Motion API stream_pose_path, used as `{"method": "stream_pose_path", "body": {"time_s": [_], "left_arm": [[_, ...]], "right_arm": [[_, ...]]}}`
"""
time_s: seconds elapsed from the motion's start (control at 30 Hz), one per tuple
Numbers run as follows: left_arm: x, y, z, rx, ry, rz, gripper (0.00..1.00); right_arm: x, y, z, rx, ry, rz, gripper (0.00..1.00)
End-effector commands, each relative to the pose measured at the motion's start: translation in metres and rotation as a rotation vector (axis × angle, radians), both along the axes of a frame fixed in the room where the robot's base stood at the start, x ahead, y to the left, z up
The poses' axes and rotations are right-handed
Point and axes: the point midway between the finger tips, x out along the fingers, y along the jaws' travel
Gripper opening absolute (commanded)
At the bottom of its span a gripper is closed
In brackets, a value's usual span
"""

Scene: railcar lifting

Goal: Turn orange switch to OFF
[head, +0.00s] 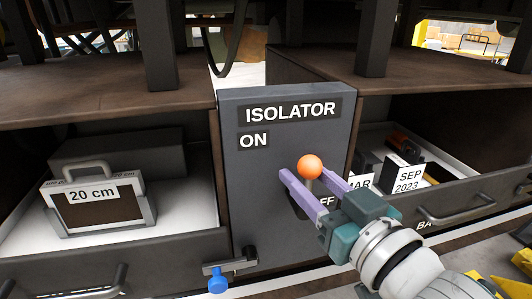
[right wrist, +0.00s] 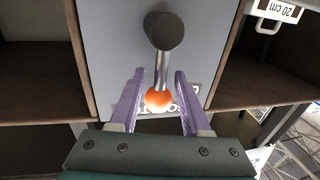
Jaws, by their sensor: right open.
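The orange ball knob (head: 310,166) of the switch stands in front of the grey ISOLATOR panel (head: 260,180). In the right wrist view, the orange knob (right wrist: 158,100) is at the end of a grey lever (right wrist: 162,68) running from a dark round pivot (right wrist: 165,31). The lever points up from the pivot, on the side of the ISOLATOR label. The ON label (head: 253,141) is readable; the OFF label (head: 326,202) is partly hidden by my gripper. My right gripper (head: 306,177) is open, its purple fingers on either side of the knob and lever. My left gripper is not in view.
An open drawer with a box marked 20 cm (head: 93,200) is left of the panel. Another open drawer (head: 455,198) with date cards is on the right. A blue knob (head: 217,281) sits low by the panel. Brown shelves (head: 110,85) overhang both drawers.

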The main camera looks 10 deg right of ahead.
Motion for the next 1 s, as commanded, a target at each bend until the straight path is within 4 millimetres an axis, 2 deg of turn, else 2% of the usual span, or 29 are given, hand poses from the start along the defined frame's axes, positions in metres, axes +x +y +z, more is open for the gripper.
{"method": "stream_pose_path", "body": {"time_s": [0.17,0.6,1.0], "left_arm": [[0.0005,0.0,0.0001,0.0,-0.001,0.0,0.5],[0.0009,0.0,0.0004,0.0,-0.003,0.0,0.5],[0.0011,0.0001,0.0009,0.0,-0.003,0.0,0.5]], "right_arm": [[0.0,0.0001,-0.0001,0.0,0.0,0.0,0.47],[-0.0001,0.0001,0.0006,0.0,-0.002,0.0,0.0],[0.0007,0.0008,0.0047,0.003,-0.013,0.002,0.0]]}}
